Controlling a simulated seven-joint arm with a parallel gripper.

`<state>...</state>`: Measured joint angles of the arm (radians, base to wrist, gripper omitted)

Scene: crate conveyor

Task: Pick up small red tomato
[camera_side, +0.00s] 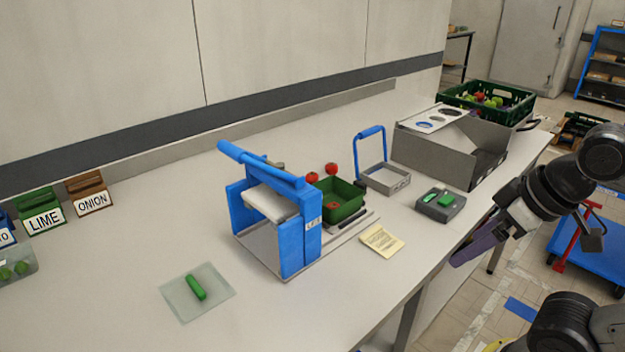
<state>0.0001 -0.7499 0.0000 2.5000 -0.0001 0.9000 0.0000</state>
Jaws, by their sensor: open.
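Two small red tomatoes show by the green crate (352,210): one tomato (331,168) at its back edge and one tomato (312,178) at its left corner, next to the blue frame. Whether they rest on the rim or stand behind it, I cannot tell. A smaller red shape (333,206) shows inside the crate, partly hidden. My gripper (480,242), with a long purple part, is at the right by the table's front edge, well apart from the tomatoes. It is open; no object shows in it.
A blue-framed press (291,240) stands left of the crate. A grey chute box (435,150) stands behind. The front left table is mostly clear.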

